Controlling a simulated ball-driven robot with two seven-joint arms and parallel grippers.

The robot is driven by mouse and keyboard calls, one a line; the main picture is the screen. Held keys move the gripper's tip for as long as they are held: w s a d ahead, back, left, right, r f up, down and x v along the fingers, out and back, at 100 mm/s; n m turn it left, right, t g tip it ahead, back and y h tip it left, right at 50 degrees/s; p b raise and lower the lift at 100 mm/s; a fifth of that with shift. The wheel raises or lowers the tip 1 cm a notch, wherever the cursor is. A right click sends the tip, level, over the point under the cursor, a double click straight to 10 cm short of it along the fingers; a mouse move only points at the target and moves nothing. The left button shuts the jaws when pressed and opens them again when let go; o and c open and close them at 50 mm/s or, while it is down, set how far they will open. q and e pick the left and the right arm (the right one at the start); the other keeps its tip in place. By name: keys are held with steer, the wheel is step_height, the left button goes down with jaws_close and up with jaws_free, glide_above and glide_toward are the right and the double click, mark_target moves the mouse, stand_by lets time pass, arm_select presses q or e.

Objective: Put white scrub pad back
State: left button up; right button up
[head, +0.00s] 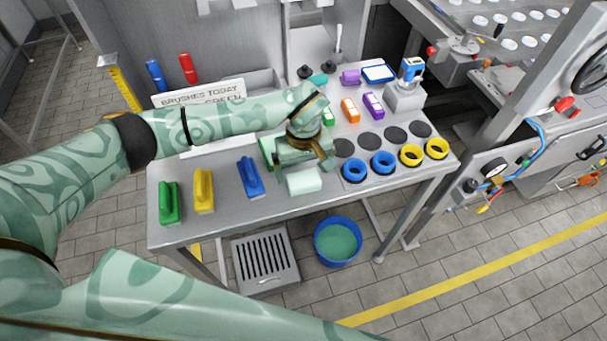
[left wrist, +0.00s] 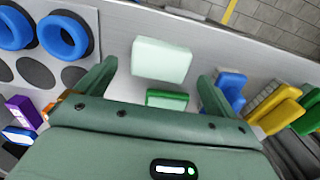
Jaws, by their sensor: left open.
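The white scrub pad (head: 304,181), a pale block, lies on the steel table (head: 225,222) near its front edge. It also shows in the left wrist view (left wrist: 161,61), just beyond the fingertips and roughly between them. My left gripper (head: 303,162) is over the table just behind the pad, its fingers apart. In the left wrist view my left gripper (left wrist: 156,72) is open, with no contact on the pad visible. A green block (left wrist: 167,99) shows between the fingers, closer to the palm; the gripper partly hides it in the head view. My right gripper is out of view.
Green (head: 172,202), yellow (head: 204,190) and blue (head: 250,177) brushes stand left of the pad. Blue rings (head: 382,163), yellow rings (head: 436,149) and dark discs (head: 395,135) are to the right. A blue bucket (head: 338,226) is on the floor.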

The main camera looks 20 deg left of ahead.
mark_target(304, 179)
arm_select(q)
step_height(304, 179, up, 8)
steer(key=shift+f, duration=0.1)
stand_by(0.5)
